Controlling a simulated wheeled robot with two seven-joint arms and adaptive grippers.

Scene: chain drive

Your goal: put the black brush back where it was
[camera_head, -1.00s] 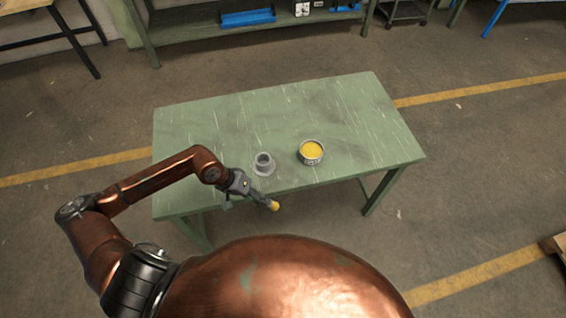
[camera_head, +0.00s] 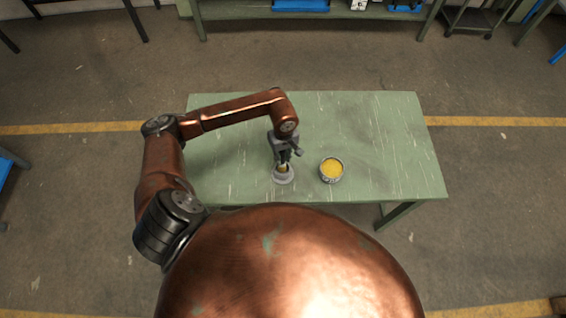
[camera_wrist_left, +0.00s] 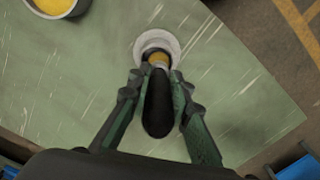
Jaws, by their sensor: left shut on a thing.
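My left gripper (camera_head: 285,157) is above the near part of the green table. It is shut on the black brush (camera_wrist_left: 158,103), whose dark handle shows between both fingers (camera_wrist_left: 158,98) in the left wrist view. The brush's yellow end (camera_wrist_left: 158,60) points down at the grey round holder (camera_wrist_left: 157,39). The holder (camera_head: 284,178) stands on the table with its wide base down, directly below the gripper. The yellow end overlaps the holder's opening; how deep it sits inside I cannot tell. My right gripper is not in view.
A round tin of yellow stuff (camera_head: 332,169) stands just right of the holder, and its edge shows in the left wrist view (camera_wrist_left: 55,8). The green table (camera_head: 390,135) is otherwise clear. A shelf with blue trays (camera_head: 300,5) stands at the back.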

